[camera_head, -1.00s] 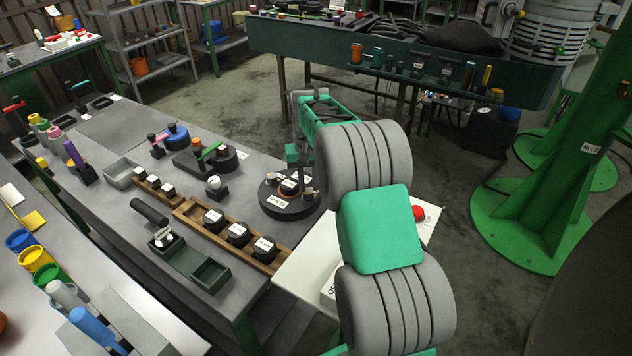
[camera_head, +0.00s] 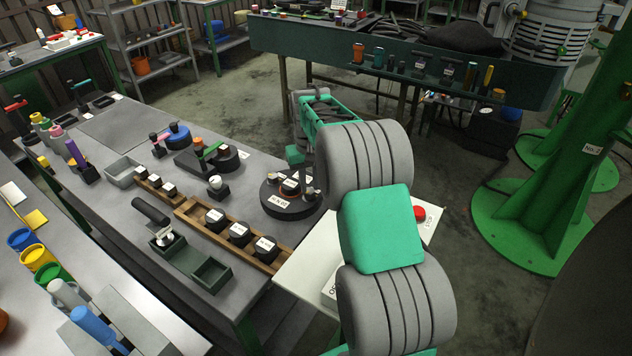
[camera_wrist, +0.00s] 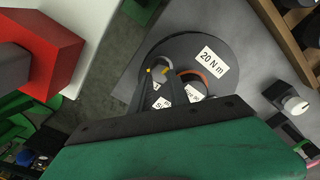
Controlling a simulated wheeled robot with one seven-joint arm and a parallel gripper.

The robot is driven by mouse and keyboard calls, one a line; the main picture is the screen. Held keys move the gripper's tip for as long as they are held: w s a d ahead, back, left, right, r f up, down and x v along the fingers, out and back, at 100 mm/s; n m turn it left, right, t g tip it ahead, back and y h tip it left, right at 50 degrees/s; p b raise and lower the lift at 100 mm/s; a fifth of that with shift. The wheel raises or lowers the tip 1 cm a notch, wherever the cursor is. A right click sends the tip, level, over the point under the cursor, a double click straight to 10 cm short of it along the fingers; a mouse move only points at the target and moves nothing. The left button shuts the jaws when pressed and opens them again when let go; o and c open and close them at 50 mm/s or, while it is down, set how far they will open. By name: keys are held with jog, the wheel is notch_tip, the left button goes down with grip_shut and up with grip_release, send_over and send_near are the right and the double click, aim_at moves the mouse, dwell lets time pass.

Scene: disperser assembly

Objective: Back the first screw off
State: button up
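A dark round fixture labelled "20 N m" (camera_wrist: 222,47) lies on the bench; it also shows in the head view (camera_head: 286,211), left of my arm. A grey round screw head (camera_wrist: 161,67) stands on it near its left side in the wrist view. My gripper (camera_wrist: 160,74) reaches over the fixture, with its two dark fingers running up to this screw head, one on each side. Whether they press on it is not clear. An orange-ringed round part (camera_wrist: 195,80) sits to its right, with white labels partly hidden by the fingers. My arm hides the gripper's fingers in the head view.
A wooden rack with black labelled cylinders (camera_head: 238,231) stands left of the fixture. A small knob on a dark block (camera_head: 216,185) is close by. A white panel with a red button (camera_head: 419,213) lies right of the bench, behind my arm. Green bins (camera_head: 210,272) stand nearer.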

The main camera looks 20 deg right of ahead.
aim_at(309, 191)
jog(key=shift+o, duration=0.3)
jog(key=shift+s+a+f+g, duration=0.2)
jog(key=shift+s+f, duration=0.1)
jog(key=shift+f, duration=0.15)
jog(key=shift+s+a+f+g, duration=0.15)
jog(key=shift+s+f, duration=0.15)
jog(key=shift+f, duration=0.15)
jog(key=r, duration=0.5)
jog(key=r+b, duration=0.1)
jog(key=r, duration=0.2)
jog(key=shift+w+r, duration=0.3)
jog(key=shift+w, duration=0.05)
jog(key=shift+d+r, duration=0.1)
jog(key=shift+r, duration=0.35)
jog(key=s+a+f+t, duration=0.1)
jog(key=s+a, duration=0.3)
jog(key=s, duration=0.3)
jog(key=s+a+n+t, duration=0.1)
jog(key=s+a, duration=0.4)
jog(key=s, duration=0.2)
jog(key=s+a+f+n+t, duration=0.1)
jog(key=s+a, duration=0.4)
jog(key=s, duration=0.2)
jog(key=shift+a+f+t, duration=0.25)
jog(key=shift+f+t, duration=0.05)
jog(key=shift+t, duration=0.05)
jog(key=shift+s+f, duration=0.1)
jog(key=shift+s, duration=0.15)
jog(key=shift+s+d, duration=0.1)
jog(key=shift+d, duration=0.1)
